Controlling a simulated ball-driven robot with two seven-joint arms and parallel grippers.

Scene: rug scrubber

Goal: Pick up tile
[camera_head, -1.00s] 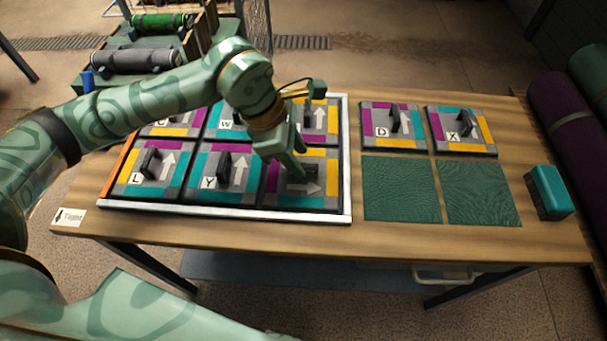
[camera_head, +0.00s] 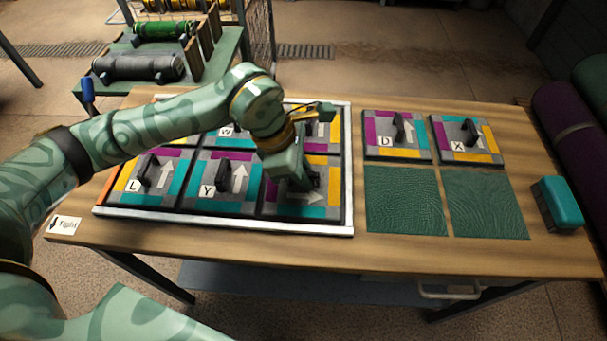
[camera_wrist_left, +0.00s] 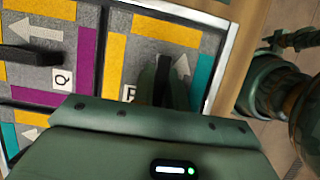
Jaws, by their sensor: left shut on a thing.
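My left gripper (camera_head: 300,182) reaches down over the front right tile (camera_head: 290,208) of the framed tray (camera_head: 240,227). It is shut on that tile's black handle (camera_head: 315,177); the tile still lies level in its cell. The tile has teal, yellow and purple edges and a grey arrow pointing right. In the left wrist view the gripper (camera_wrist_left: 165,85) covers part of the tile (camera_wrist_left: 160,35) and most of its letter. Tiles L (camera_head: 155,177) and Y (camera_head: 222,183) lie to the left in the front row.
Tiles D (camera_head: 398,135) and X (camera_head: 467,138) lie on the table's right side, behind two bare green pads (camera_head: 404,200) (camera_head: 485,203). A teal brush (camera_head: 557,204) stands at the right edge. A rack with rolls (camera_head: 138,67) stands behind the table at left.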

